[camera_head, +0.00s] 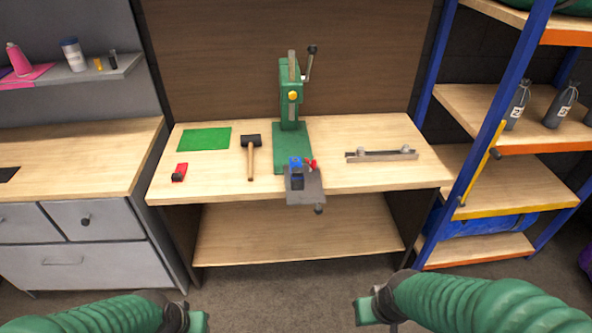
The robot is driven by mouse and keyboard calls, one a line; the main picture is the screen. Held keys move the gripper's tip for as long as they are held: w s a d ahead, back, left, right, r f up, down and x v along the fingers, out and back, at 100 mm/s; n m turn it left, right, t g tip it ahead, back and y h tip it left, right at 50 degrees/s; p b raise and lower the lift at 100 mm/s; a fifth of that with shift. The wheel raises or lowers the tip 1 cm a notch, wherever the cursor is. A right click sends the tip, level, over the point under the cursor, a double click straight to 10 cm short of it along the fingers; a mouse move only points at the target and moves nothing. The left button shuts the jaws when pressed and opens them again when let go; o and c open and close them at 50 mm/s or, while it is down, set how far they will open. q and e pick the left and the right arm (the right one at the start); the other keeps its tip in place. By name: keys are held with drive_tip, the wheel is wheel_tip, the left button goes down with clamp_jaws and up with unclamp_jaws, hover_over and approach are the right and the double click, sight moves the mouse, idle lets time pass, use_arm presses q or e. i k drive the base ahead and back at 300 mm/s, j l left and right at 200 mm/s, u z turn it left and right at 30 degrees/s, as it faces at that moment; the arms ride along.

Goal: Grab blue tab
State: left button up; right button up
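A small blue piece (295,163), which looks like the blue tab, sits at the front of the green press (291,95) on the workbench. It is beside a small red part (311,164) and above a dark grey plate (313,191) that overhangs the bench's front edge. My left gripper (200,321) is at the bottom, left of centre. My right gripper (362,311) is at the bottom, right of centre. Both are well short of the bench and away from the blue piece. Their fingers are too small and cut off to tell open from shut.
The workbench (370,178) holds a green mat (204,139), a mallet (251,155), a red block (180,172) and a metal bar with knobs (382,155). A blue-framed shelf (470,120) stands at right, grey drawers (85,220) at left. The floor before the bench is clear.

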sight(297, 171)
drive_tip(key=j+u, duration=0.2)
drive_tip(key=j, duration=0.15)
drive_tip(key=i+j+u, duration=0.2)
drive_tip(key=j, duration=0.15)
drive_tip(key=i+l, duration=0.15)
drive_tip(key=i, duration=0.15)
drive_tip(key=i+l, duration=0.1)
drive_tip(key=i, duration=0.15)
drive_tip(key=u, duration=0.05)
